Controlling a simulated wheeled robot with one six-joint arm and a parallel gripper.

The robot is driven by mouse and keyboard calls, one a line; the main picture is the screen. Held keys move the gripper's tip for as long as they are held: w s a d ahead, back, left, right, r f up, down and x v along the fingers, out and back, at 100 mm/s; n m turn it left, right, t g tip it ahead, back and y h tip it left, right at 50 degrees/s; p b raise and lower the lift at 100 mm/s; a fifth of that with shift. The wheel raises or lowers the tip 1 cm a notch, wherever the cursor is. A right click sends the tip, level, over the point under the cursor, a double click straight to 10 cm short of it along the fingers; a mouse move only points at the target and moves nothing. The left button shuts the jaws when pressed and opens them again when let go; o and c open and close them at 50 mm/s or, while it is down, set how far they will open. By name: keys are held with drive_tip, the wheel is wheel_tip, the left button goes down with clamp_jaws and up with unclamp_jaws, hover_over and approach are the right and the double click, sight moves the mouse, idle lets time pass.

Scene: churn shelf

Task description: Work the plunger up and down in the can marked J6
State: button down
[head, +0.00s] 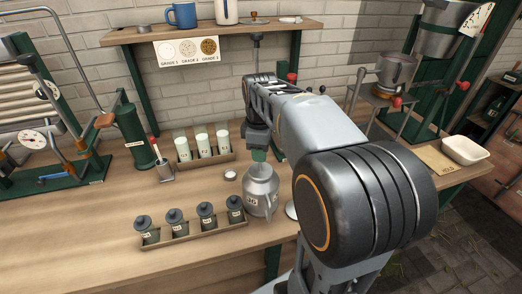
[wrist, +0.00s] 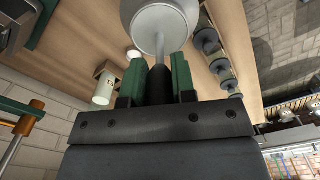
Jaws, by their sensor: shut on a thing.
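In the wrist view, the green fingers of my gripper (wrist: 160,78) are shut on the dark handle of the plunger (wrist: 160,85). The plunger's pale rod runs from the handle to the round top of the can (wrist: 134,10). The rod's lower end is hidden. In the head view my gripper and arm hide most of the plunger.
A rack of several dark-lidded jars (head: 190,238) stands in front left of the can. A tray with three white cups (head: 205,158) stands behind left. A small white round item (head: 230,175) lies close left. A shelf (head: 210,32) overhangs the back. The front left bench is clear.

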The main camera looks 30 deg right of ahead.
drive_tip(key=shift+r+p, duration=3.2)
drive_tip(key=shift+r, duration=0.4)
drive_tip(key=shift+f, duration=0.15)
wheel_tip(320, 180, down, 7)
drive_tip(key=b, duration=0.5)
drive_tip(key=shift+r, duration=0.2)
wheel_tip(320, 180, up, 7)
drive_tip(key=p, duration=0.6)
drive_tip(key=shift+f, duration=0.2)
